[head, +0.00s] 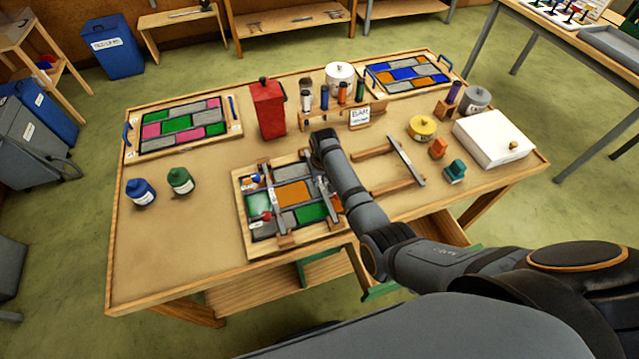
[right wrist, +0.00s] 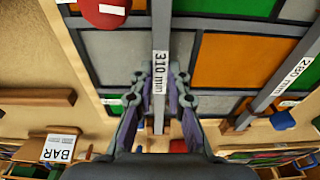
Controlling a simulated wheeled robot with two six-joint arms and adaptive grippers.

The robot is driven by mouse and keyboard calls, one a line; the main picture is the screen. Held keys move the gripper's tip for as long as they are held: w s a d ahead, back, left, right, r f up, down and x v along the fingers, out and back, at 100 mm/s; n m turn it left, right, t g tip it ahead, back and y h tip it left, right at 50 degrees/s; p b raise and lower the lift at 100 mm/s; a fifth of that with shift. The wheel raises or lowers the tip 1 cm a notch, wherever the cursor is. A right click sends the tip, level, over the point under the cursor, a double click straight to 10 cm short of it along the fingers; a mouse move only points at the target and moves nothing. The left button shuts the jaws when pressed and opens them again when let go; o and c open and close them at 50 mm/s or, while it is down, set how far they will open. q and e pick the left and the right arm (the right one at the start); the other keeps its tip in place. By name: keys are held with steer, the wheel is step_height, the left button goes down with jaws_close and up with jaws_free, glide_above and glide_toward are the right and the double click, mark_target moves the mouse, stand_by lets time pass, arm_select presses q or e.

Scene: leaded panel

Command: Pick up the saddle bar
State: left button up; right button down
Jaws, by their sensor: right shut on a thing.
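The leaded panel (head: 313,212), with grey, orange and green panes, lies in a wooden frame at the front middle of the table. My right gripper (right wrist: 160,100) is shut on a grey saddle bar (right wrist: 161,40) labelled 310 mm. This bar runs over the right part of the panel, and I cannot tell if it touches the panes. Another bar (right wrist: 285,85), labelled 280 mm, crosses the panel beside it and shows at the panel's left in the head view (head: 273,205). My left gripper is not in view.
A wooden rack (head: 372,154) with a grey bar (head: 405,160) stands to the right, below a BAR sign (head: 360,116). A red container (head: 267,108), a white box (head: 492,137) and two other panels stand around. The table's front left is clear.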

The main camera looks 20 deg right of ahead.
mark_target(320, 183)
steer(key=shift+w+r, duration=0.1)
steer(key=shift+r, duration=0.05)
steer(key=shift+r, duration=0.25)
step_height(320, 183, up, 2)
steer(key=shift+r, duration=0.25)
steer(key=s+d+r+b, duration=0.3)
steer(key=s+d+r, duration=0.4)
steer(key=s, duration=0.5)
steer(key=shift+d+r, duration=0.2)
steer(key=shift+r, duration=1.2)
